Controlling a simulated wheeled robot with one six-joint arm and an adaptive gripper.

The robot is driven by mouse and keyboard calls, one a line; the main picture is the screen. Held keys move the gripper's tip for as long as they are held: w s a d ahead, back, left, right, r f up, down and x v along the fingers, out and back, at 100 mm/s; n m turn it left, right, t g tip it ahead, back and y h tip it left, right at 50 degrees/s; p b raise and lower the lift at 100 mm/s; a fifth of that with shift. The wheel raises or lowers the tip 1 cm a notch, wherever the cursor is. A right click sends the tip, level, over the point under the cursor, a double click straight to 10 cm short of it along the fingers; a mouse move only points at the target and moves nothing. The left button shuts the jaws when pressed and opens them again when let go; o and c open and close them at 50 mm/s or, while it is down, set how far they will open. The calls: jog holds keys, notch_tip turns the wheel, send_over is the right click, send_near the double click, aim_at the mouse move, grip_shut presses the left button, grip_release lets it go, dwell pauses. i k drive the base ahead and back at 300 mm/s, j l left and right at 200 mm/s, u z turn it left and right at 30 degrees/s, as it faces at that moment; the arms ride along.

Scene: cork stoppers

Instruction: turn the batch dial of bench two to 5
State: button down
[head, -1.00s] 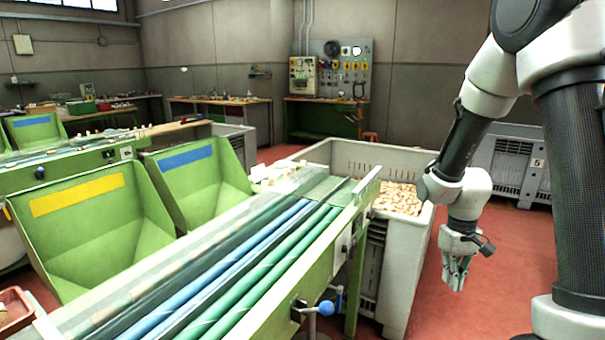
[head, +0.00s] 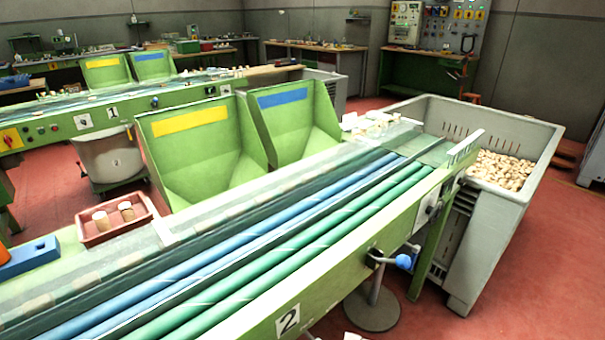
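Bench two (head: 335,270) is the near green bench with blue and green rollers, marked by a number 2 plate (head: 288,320) low on its front side. A pale plate with a dark fitting (head: 432,208) sits on that side near the far right end. It is too small to tell whether this is the batch dial, and no dial number can be read. A blue-knobbed lever (head: 403,261) sticks out between the two plates. The bench side left of the number plate is cut off by the bottom edge. My gripper is out of view.
A grey crate of corks (head: 545,140) stands at the bench's far end. A round grey foot (head: 372,310) stands on the floor by the lever. Red floor (head: 545,265) is clear at right. Bench one (head: 185,97) stands behind the green hoppers (head: 205,165).

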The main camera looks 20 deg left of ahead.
aim_at(461, 183)
jog(key=k+j+u, duration=0.15)
jog(key=u, duration=0.35)
jog(key=k+j+u, duration=0.15)
jog(key=u, duration=0.35)
jog(key=j+u, duration=0.35)
jog(key=u, duration=0.15)
jog(key=z, duration=1.75)
jog(key=i+l+z, duration=0.25)
jog(key=i+z, duration=0.2)
jog(key=i, duration=0.15)
jog(key=i+z, duration=0.3)
jog(key=i+u, duration=0.4)
jog(key=i+l+u, duration=0.2)
jog(key=u, duration=0.15)
jog(key=i+l+u, duration=0.15)
jog(key=u, duration=0.3)
